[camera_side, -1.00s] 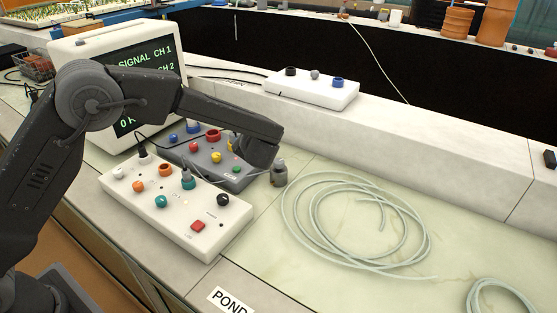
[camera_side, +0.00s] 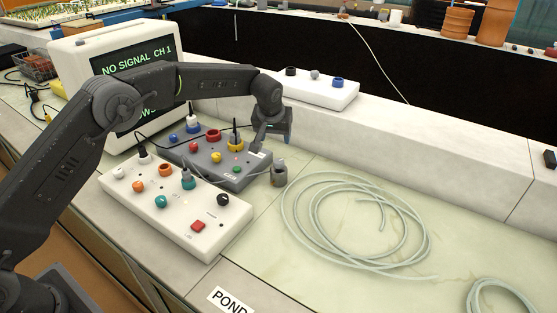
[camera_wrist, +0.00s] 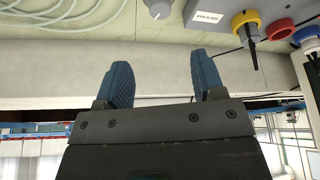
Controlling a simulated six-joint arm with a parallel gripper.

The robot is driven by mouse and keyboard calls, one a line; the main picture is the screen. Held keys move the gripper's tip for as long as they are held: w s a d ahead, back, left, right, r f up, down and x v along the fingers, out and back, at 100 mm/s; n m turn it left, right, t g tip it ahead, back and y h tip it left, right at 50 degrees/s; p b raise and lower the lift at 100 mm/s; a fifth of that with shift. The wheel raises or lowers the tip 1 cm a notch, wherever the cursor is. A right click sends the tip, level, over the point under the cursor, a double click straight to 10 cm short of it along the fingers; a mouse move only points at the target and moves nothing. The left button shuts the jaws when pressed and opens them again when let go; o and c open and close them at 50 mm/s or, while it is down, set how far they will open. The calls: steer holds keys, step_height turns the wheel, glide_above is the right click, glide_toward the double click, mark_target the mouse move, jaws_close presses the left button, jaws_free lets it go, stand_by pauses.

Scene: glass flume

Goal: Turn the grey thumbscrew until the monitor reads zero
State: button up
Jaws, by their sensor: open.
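The grey thumbscrew (camera_side: 279,174) appears as a small grey knob standing on the bench, just right of the dark grey box. In the wrist view it shows as a grey knob (camera_wrist: 158,8) cut by the top edge. The white-cased monitor (camera_side: 72,50) stands at the back left. Its dark screen reads "NO SIGNAL CH 1" on top; my arm hides much of the lower text. My gripper (camera_wrist: 160,68) is open and empty, its blue fingers apart. In the side view it hangs above and behind the thumbscrew, clear of it.
A dark grey box (camera_side: 203,160) with coloured sockets and plugs is close left of the thumbscrew. A white control box (camera_side: 175,221) lies in front, and another white box (camera_side: 318,94) sits on the ledge behind. Coiled clear tubing (camera_side: 290,205) covers the bench to the right.

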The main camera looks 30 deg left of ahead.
mark_target(279, 161)
steer(key=x, duration=1.3)
steer(key=shift+f, duration=0.25)
steer(key=shift+c, duration=0.3)
steer(key=c, duration=0.9)
steer(key=shift+w+a+m+h, duration=0.1)
steer(key=shift+m+h, duration=0.5)
steer(key=shift+m, duration=1)
steer(key=o, duration=1)
steer(key=shift+c, duration=0.2)
steer(key=shift+r, duration=0.1)
steer(key=v, duration=1.3)
steer(key=shift+s+r, duration=0.3)
steer(key=shift+s, duration=0.05)
